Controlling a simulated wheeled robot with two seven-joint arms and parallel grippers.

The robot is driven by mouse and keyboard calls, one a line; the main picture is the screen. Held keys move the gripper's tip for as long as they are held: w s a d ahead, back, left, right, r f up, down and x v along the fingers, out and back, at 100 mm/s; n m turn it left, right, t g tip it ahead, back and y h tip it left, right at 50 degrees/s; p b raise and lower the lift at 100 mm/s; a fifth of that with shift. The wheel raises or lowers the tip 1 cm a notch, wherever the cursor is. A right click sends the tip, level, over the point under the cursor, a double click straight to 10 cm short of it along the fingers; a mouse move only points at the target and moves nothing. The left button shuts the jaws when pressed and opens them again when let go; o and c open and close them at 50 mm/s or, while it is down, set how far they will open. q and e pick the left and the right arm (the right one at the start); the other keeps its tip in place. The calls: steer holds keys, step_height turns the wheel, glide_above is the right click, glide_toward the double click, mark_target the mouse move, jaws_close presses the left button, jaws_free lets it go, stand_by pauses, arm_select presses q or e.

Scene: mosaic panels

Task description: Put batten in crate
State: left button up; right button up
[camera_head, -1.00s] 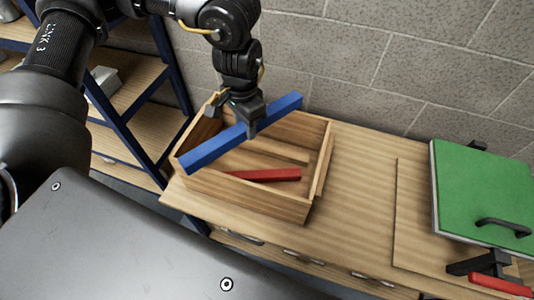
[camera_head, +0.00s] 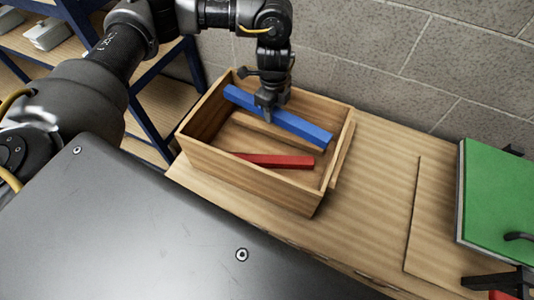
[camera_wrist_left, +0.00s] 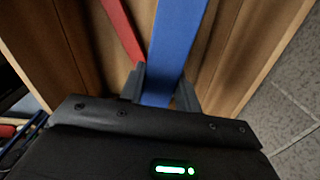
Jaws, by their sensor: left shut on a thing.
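A blue batten (camera_head: 290,122) is held in my left gripper (camera_head: 267,108), whose fingers are shut around it. The batten is over the inside of the wooden crate (camera_head: 250,178), within its walls as seen from the head, and lies along its length. I cannot tell whether it touches the crate floor. In the left wrist view the blue batten (camera_wrist_left: 178,40) passes between the two fingers (camera_wrist_left: 163,88). A red batten (camera_head: 275,160) lies inside the crate; it also shows in the left wrist view (camera_wrist_left: 122,28). My right gripper does not show clearly.
The crate stands on a wooden bench (camera_head: 375,190) against a grey block wall (camera_head: 400,60). A green panel (camera_head: 497,195) with a dark handle stands at the right. A blue-framed shelf (camera_head: 160,80) is at the left.

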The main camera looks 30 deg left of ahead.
arm_select(q)
steer(key=shift+w+a+f+m, duration=0.1)
steer(key=shift+w+f+m, duration=0.05)
steer(key=shift+f+m, duration=0.55)
steer(key=shift+w+f+m, duration=0.15)
steer(key=shift+f+m, duration=0.15)
steer(key=shift+f, duration=0.15)
steer(key=shift+w+a+f, duration=0.1)
steer(key=shift+f, duration=0.15)
steer(key=shift+a+f+m, duration=0.1)
steer(key=shift+m, duration=0.3)
glide_above(271, 146)
step_height(271, 146, down, 5)
step_height(271, 146, down, 4)
steer(key=shift+f+b, duration=0.25)
steer(key=shift+b, duration=0.6)
steer(key=shift+f, duration=0.25)
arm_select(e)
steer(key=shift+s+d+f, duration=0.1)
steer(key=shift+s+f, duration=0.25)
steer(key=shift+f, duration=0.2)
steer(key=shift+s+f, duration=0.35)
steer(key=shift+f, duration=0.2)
